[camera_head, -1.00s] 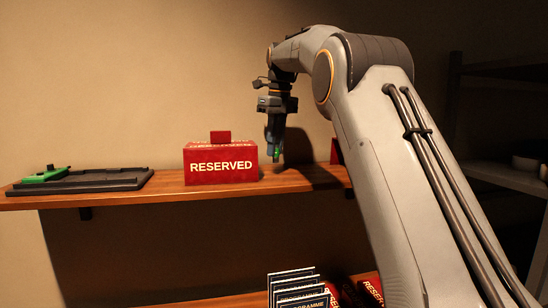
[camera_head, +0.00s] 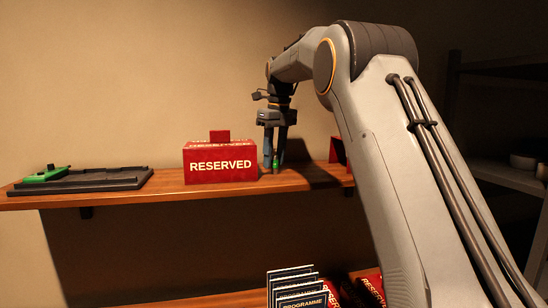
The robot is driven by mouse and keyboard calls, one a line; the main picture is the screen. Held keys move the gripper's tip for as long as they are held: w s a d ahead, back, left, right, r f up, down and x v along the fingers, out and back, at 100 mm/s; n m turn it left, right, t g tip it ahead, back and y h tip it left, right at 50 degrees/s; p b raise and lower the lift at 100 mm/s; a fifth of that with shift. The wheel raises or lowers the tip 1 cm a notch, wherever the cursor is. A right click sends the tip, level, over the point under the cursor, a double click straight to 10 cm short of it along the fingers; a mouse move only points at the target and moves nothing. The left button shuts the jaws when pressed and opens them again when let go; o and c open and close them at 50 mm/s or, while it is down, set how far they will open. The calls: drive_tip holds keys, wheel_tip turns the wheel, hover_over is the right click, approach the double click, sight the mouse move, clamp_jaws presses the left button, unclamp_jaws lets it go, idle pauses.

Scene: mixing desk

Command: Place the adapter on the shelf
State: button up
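My gripper (camera_head: 275,163) points down at the wooden shelf (camera_head: 165,190), just right of the red RESERVED box. Its two dark fingers stand apart with a gap between them. A small green thing, likely the adapter (camera_head: 276,162), shows low between the fingertips, at the level of the shelf top. The fingers hide part of it, and I cannot tell whether a finger still touches it.
A red RESERVED box (camera_head: 220,164) stands close left of my gripper. A black tray (camera_head: 90,180) with a green piece (camera_head: 45,174) lies at the shelf's left. Another red sign (camera_head: 337,150) stands right, partly behind my arm. Programmes (camera_head: 297,285) stand below.

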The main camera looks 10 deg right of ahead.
wheel_tip(320, 180, up, 12)
drive_tip(key=s, duration=0.1)
drive_tip(key=shift+d+b, duration=0.45)
drive_tip(key=shift+s, duration=0.1)
idle(0.4)
